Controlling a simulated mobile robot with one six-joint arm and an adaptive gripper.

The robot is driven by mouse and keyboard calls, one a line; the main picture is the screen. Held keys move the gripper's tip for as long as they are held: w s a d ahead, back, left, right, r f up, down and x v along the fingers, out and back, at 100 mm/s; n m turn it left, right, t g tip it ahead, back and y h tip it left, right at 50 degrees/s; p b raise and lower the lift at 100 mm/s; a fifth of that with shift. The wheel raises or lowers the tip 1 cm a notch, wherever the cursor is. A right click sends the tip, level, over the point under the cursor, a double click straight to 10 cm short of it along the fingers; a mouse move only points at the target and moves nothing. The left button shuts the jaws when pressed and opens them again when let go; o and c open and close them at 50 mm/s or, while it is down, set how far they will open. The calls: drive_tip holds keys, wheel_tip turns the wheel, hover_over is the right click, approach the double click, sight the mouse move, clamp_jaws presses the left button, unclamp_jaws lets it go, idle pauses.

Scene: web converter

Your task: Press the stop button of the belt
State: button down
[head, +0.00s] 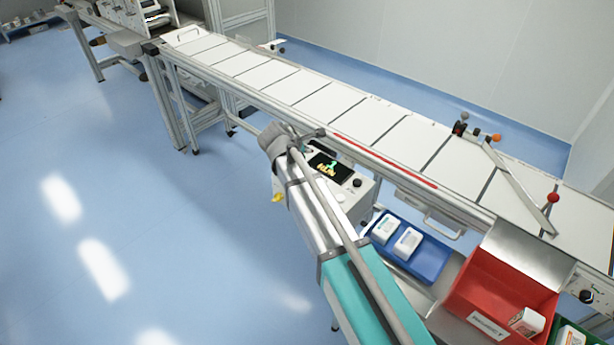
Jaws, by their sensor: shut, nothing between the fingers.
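The belt (330,100) is a long white conveyor with dark cross lines, running from upper left to lower right. A pale control box (355,196) with a lit display (330,168) and a dark knob (357,182) stands at its near side. My arm crosses in front and hides part of this box. My gripper (312,134) is small in view, shut and empty, just above the box near the belt's near edge. I cannot make out a clearly marked stop button. A yellow part (278,197) shows at the box's left side.
A blue tray (432,270) with white packs, a red bin (475,290) and a green bin (562,325) stand at lower right. Another panel (592,286) has a black knob. The left floor is clear.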

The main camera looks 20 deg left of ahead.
drive_tip(key=shift+f, duration=0.2)
wheel_tip(320, 180, down, 8)
drive_tip(key=b, duration=0.8)
drive_tip(key=shift+f+b, duration=0.2)
drive_tip(key=shift+b, duration=0.2)
drive_tip(key=shift+f, duration=0.15)
idle(1.2)
drive_tip(key=shift+f+b, duration=0.3)
drive_tip(key=shift+b, duration=0.15)
drive_tip(key=shift+f+b, duration=0.6)
idle(1.2)
drive_tip(key=shift+r, duration=0.15)
drive_tip(key=shift+r+p, duration=0.9)
drive_tip(key=shift+p, duration=0.15)
drive_tip(key=shift+r+p, duration=2.5)
drive_tip(key=shift+r, duration=0.05)
